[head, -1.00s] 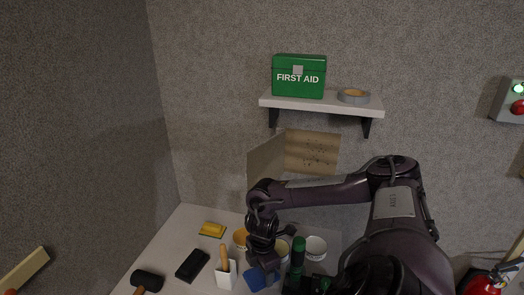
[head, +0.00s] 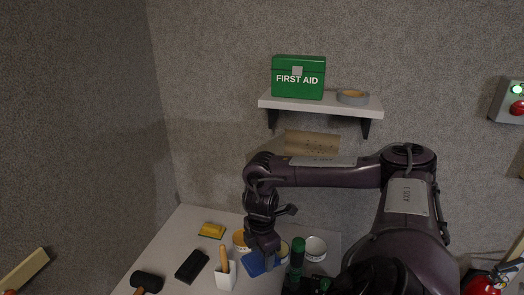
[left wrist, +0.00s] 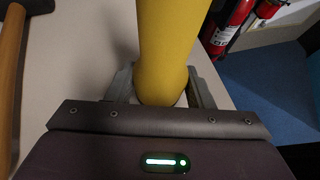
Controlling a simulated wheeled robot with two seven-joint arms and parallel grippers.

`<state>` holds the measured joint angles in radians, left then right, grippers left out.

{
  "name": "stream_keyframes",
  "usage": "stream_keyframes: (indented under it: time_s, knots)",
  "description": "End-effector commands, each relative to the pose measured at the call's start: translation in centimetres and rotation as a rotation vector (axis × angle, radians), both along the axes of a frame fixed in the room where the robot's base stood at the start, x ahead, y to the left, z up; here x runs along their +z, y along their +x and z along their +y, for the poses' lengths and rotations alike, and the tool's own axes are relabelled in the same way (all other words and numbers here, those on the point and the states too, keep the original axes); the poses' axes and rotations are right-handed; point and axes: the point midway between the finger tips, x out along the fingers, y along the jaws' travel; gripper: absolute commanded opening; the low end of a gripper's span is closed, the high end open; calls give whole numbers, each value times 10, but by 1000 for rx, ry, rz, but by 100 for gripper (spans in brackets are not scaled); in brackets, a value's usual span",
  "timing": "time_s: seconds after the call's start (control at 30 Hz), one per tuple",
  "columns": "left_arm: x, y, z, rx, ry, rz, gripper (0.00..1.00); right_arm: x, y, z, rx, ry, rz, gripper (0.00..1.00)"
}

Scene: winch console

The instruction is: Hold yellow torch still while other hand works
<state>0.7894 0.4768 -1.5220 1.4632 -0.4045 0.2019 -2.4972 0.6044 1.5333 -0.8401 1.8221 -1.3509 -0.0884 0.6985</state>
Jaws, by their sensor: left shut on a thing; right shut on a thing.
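The yellow torch (left wrist: 168,45) stands between the fingers of my left gripper (left wrist: 160,88) in the left wrist view. The gripper is shut on it, and the torch's far end runs out of the top of the picture. The left gripper and the torch do not show in the head view. My right gripper (head: 265,250) points down over the table and is shut on a blue flat item (head: 257,264). The item is partly hidden by the gripper, so its full shape cannot be told.
On the table (head: 190,225) are a yellow block (head: 212,230), black box (head: 192,266), mallet (head: 147,280), white holder (head: 226,278), white cup (head: 316,249) and green-topped item (head: 297,252). Above hangs a shelf (head: 320,104) with a first aid box (head: 298,77).

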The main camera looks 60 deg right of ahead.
Motion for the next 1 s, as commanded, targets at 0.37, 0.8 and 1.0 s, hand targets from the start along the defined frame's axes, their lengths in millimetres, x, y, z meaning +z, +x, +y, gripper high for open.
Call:
stream_keyframes:
  time_s: [0.37,0.8,1.0]
  knots:
    - [1,0,0,0,-1,-1,34,3,25,79,255,5,-6,43]
    - [1,0,0,0,-1,-1,34,19,70,166,567,1,-1,43]
    - [1,0,0,0,-1,-1,34,44,100,236,837,-1,9,43]
